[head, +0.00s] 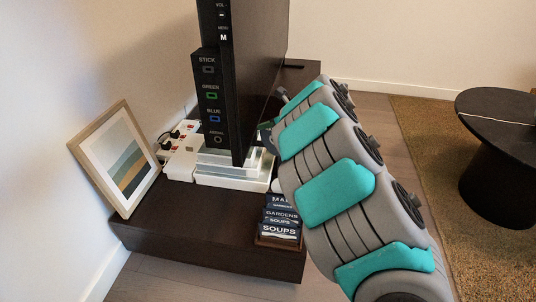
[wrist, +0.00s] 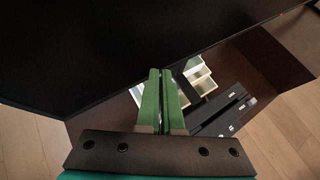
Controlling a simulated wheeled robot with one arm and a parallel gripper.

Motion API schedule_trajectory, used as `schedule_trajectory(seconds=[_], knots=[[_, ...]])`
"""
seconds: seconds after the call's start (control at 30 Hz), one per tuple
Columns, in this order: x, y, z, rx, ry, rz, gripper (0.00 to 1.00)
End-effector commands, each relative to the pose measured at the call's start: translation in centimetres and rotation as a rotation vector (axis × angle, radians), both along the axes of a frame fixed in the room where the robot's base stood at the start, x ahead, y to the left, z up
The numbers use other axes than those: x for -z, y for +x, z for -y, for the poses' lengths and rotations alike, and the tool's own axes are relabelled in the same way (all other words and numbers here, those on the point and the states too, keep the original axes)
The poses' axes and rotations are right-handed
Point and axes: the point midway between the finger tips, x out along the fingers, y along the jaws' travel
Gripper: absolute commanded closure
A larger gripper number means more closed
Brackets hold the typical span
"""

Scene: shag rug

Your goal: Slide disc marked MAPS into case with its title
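A stack or row of dark cases stands at the front right of the low cabinet in the head view. The front label reads SOUPS (head: 279,231), behind it GARDENS (head: 282,215), and the rearmost label starts with MA (head: 281,200), partly covered by my arm. No disc marked MAPS can be made out. My gripper's two green fingers (wrist: 162,100) lie side by side in the wrist view with only a hairline gap, and nothing shows between them. In the head view the gripper is mostly hidden behind my arm, beside the screen.
A large black screen (head: 262,70) with a labelled port panel (head: 212,95) stands on the dark low cabinet (head: 195,222). A power strip (head: 182,160) and a picture frame (head: 122,160) are left of it. A round black table (head: 500,110) stands right.

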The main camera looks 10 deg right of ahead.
Motion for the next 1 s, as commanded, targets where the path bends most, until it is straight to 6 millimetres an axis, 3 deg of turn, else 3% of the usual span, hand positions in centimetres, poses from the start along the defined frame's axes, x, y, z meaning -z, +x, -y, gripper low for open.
schedule_trajectory(seconds=[0.2,0.4,1.0], knots=[[3.6,-6.0,0.0,-0.407,-0.096,-0.081,1.00],[4.7,-9.7,0.7,-0.582,-0.156,-0.106,1.00],[5.0,-10.1,0.9,-0.600,-0.162,-0.108,1.00]])
